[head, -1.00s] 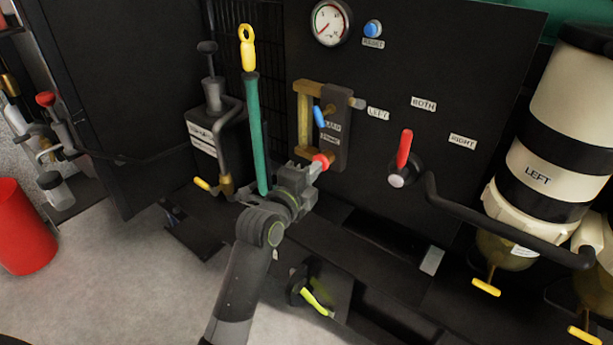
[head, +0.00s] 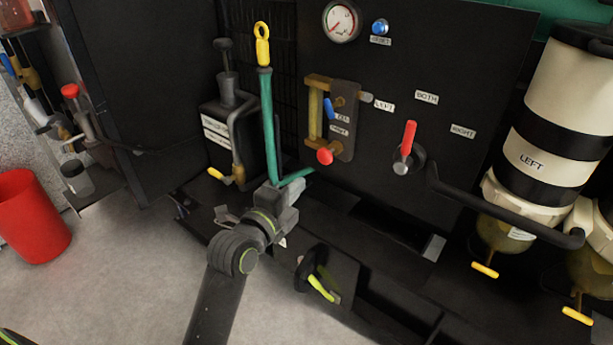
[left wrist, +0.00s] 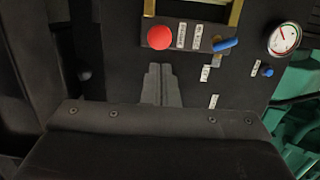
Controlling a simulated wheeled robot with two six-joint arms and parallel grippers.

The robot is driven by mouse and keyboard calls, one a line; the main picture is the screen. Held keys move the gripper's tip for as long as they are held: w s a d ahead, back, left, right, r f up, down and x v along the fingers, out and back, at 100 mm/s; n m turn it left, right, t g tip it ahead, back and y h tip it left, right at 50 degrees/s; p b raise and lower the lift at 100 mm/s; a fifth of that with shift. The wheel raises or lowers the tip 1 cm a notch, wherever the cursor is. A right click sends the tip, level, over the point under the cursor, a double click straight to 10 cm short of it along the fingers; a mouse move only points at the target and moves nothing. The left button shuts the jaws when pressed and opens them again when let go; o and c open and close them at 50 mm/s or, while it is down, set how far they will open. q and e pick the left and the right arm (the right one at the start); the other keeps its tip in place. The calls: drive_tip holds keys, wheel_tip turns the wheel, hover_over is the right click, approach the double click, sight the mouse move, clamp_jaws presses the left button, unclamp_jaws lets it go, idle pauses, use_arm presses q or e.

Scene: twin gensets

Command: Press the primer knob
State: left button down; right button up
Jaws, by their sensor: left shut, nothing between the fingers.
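A red round knob (head: 325,156) sits at the lower end of a small bracket on the black panel, and it also shows in the left wrist view (left wrist: 160,37). A black knob (head: 223,45) tops a plunger on a black unit further left. My right gripper is not in view.
A red selector lever (head: 408,138), a gauge (head: 341,21) and a blue button (head: 380,26) are on the panel. A yellow-green handle (head: 321,288) is low in front. A red bucket (head: 32,215) stands left.

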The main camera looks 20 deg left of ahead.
use_arm(q)
drive_tip(key=shift+v, duration=1.15)
drive_tip(key=shift+f, duration=0.15)
